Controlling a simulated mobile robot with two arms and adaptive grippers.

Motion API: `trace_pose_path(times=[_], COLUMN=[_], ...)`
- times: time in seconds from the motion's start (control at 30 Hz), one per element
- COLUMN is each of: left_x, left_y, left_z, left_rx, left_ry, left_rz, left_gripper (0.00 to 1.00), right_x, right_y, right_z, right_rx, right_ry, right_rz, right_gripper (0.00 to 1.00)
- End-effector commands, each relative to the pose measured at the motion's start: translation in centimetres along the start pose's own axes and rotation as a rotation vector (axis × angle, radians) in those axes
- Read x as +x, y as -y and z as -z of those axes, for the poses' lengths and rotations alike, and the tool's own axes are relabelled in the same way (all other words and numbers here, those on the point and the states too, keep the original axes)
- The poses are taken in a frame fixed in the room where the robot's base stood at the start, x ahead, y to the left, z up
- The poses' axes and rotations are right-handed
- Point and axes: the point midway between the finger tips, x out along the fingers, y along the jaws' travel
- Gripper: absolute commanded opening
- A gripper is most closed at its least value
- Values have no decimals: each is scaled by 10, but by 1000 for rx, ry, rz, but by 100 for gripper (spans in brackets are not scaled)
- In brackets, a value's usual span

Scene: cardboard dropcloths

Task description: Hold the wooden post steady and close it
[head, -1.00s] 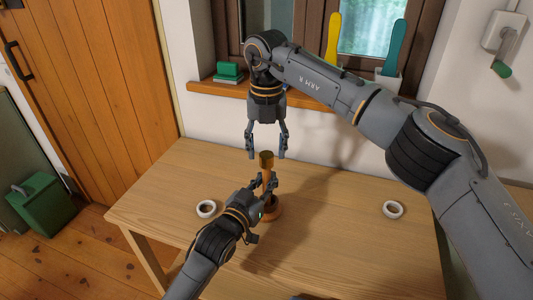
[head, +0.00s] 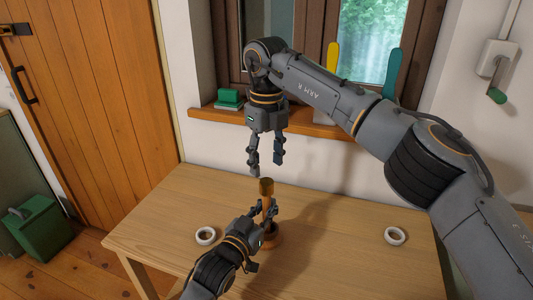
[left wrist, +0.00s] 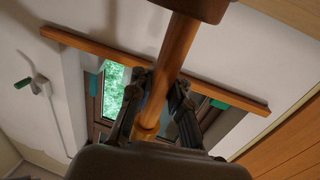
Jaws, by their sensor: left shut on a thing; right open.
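The wooden post (head: 267,203) stands upright on the table, on a round reddish-brown base (head: 273,238), with a dark brass-coloured cap (head: 266,186) at its top. My left gripper (head: 268,211) is shut on the post below the cap. In the left wrist view the post (left wrist: 177,48) runs between the fingers of my left gripper (left wrist: 160,95), and a dark brown piece is cut off at the top edge. My right gripper (head: 266,168) is open and empty, pointing down just above the cap, apart from it.
A white tape ring (head: 206,236) lies left of the post and another (head: 395,235) lies to the right on the wooden table (head: 330,260). The window sill (head: 215,116) behind holds a green block (head: 229,97) and tall yellow and teal tools. The table's right part is largely clear.

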Motion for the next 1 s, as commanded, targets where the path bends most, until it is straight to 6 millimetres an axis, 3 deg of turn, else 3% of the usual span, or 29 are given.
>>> trace_pose_path(times=[0.2,0.4,0.83,1.0], left_x=[0,0,0,0], left_y=[0,0,0,0], left_z=[0,0,0,0], left_rx=[0,0,0,0], left_ry=[0,0,0,0], left_rz=[0,0,0,0], left_gripper=[0,0,0,0], right_x=[-10,-15,-15,-2], right_y=[-1,-1,-1,0], right_z=[0,0,0,1], right_rx=[-347,-518,-555,-554], right_ry=[0,0,0,-3], right_rz=[-1,-2,-2,-3], right_gripper=[51,51,51,51])
